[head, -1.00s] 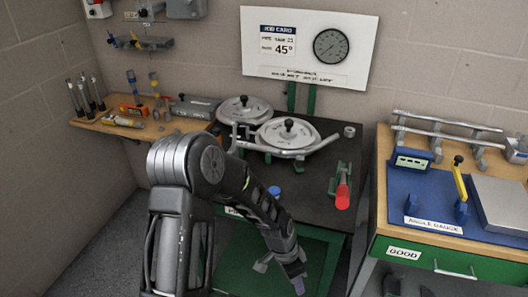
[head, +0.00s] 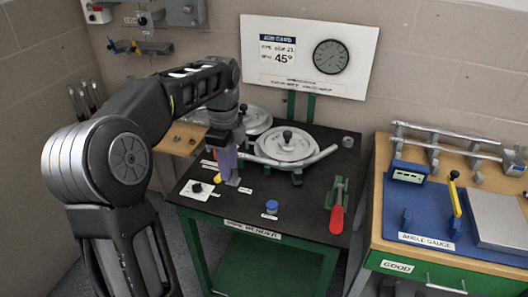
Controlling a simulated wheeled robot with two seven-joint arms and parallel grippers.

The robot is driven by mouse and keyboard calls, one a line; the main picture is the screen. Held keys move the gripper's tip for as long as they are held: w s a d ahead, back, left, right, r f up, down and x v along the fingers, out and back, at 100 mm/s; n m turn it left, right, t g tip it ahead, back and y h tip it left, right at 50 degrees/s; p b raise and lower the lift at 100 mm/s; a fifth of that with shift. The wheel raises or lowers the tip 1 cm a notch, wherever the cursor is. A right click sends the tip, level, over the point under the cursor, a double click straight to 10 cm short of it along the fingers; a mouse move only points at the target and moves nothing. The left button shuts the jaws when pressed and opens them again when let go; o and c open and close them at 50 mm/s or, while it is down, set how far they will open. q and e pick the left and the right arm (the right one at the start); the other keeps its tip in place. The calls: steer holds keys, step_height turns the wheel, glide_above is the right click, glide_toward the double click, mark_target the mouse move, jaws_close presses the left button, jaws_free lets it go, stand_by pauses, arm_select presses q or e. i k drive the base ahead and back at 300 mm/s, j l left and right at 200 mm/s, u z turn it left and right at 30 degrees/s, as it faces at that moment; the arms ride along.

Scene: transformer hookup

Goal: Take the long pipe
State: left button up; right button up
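Silver pipes lie across a rack on the wooden bench at the right. The rear pipe (head: 450,132) and the front pipe (head: 450,151) look similar in length, and I cannot tell which is longer. My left gripper (head: 231,178) points down over the left part of the black bender table (head: 315,215), well left of the rack. Its fingers are small and partly hidden, so I cannot tell whether it is open or shut. My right gripper is not in view.
Two round silver discs stand on the bender table, the front disc (head: 288,145) with a silver tube before it. A red-handled clamp (head: 337,207) is at the right. A blue angle gauge mat (head: 420,225) lies before the rack. A gap separates the tables.

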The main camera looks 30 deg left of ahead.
mark_target(258, 160)
steer(key=i+j, duration=0.15)
steer(key=i, duration=0.25)
steer(key=i+j, duration=0.15)
steer(key=i, duration=0.3)
